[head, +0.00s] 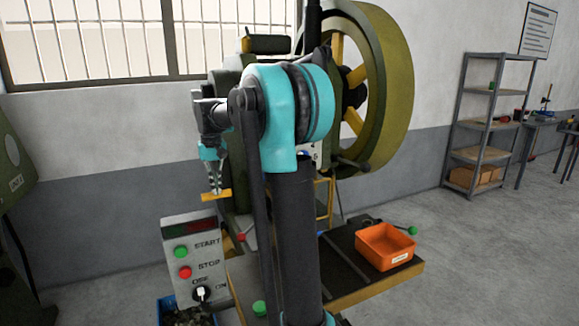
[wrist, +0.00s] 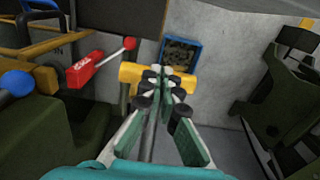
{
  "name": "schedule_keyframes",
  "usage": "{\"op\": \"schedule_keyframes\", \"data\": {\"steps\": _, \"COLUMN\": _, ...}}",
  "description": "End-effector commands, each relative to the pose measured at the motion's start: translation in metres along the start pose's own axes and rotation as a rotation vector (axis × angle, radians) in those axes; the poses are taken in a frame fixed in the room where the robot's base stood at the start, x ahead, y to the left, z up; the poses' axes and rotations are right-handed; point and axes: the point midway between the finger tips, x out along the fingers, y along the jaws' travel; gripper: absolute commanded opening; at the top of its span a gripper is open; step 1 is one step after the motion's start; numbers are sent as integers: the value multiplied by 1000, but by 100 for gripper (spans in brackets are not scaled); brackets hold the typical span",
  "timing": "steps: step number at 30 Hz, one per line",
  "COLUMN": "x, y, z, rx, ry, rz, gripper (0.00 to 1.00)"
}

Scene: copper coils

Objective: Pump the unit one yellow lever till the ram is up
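The yellow lever (head: 216,195) shows in the head view as a short yellow bar right at the tips of my gripper (head: 215,188). In the wrist view the yellow lever (wrist: 186,82) is a thick crossbar running left to right behind the fingertips. My gripper (wrist: 158,74) points at its middle, its fingers drawn close together and overlapping it. They appear shut on it, though the contact itself is partly hidden by the fingertips. The ram cannot be made out; my arm covers much of the green press (head: 222,82).
A control box (head: 184,250) with START and STOP buttons stands below the gripper. An orange bin (head: 375,251) sits on the bench at right. The wrist view shows a red lever (wrist: 92,69), a blue knob (wrist: 17,83) and a blue crate (wrist: 196,46). Shelves (head: 485,120) stand far right.

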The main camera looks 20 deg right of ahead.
Motion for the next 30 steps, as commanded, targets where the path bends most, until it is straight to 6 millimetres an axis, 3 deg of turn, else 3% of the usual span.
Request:
{"op": "schedule_keyframes", "data": {"steps": 11, "x": -18, "y": 0, "z": 11, "rx": 0, "ry": 10, "rz": 0, "gripper": 0}}
{"op": "schedule_keyframes", "data": {"steps": 24, "x": -59, "y": 0, "z": 42, "rx": 0, "ry": 6, "rz": 0, "gripper": 0}}
{"op": "schedule_keyframes", "data": {"steps": 30, "x": -66, "y": 0, "z": 48, "rx": 0, "ry": 4, "rz": 0, "gripper": 0}}
